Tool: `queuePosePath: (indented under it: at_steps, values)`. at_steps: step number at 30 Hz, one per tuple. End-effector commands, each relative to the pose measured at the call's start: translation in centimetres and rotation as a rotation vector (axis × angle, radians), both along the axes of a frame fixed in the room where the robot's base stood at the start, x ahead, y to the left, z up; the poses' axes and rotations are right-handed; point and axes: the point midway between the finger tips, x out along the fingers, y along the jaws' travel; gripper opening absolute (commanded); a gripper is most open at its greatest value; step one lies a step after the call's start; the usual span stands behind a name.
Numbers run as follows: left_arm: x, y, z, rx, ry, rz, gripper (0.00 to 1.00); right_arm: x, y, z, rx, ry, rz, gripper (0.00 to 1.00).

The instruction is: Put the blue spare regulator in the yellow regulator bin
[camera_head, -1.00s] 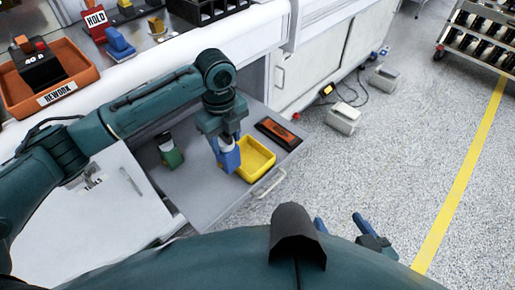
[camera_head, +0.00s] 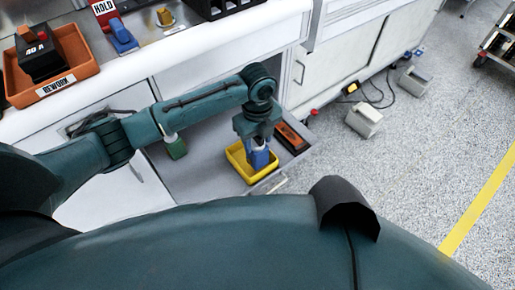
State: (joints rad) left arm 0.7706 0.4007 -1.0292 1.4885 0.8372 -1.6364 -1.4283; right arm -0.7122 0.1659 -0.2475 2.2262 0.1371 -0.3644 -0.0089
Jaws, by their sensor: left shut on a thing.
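The blue regulator (camera_head: 260,159) is held upright by my left gripper (camera_head: 258,146), which is shut on it. The regulator is over the yellow bin (camera_head: 237,163) in the open drawer, overlapping the bin's right half. I cannot tell if its lower end touches the bin floor. The gripper and regulator hide part of the bin's back and right side. My right gripper is not in view.
The open drawer (camera_head: 200,183) also holds a green part (camera_head: 175,148) at left and an orange-and-black item (camera_head: 292,137) right of the bin. Above is a counter with an orange REWORK tray (camera_head: 84,73) and a blue part (camera_head: 123,38). Floor at right is mostly open.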

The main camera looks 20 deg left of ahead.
Motion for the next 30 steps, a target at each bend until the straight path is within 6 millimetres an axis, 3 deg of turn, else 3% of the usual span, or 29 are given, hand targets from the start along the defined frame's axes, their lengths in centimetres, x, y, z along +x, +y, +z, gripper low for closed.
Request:
queuePosePath:
  at_steps: [10,22,23,30]
  values:
    - [0.0,0.0,-3.8,0.000,-0.001,0.000,0.00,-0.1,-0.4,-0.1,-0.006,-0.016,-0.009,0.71]
    - [0.1,0.0,-4.3,0.000,-0.004,0.000,0.00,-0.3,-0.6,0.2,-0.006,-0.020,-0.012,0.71]
    - [0.0,0.0,-4.3,0.001,-0.002,0.000,0.48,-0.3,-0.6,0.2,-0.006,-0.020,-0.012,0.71]
    - [0.0,0.0,-4.3,0.000,-0.001,0.000,0.67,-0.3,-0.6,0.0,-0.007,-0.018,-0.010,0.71]
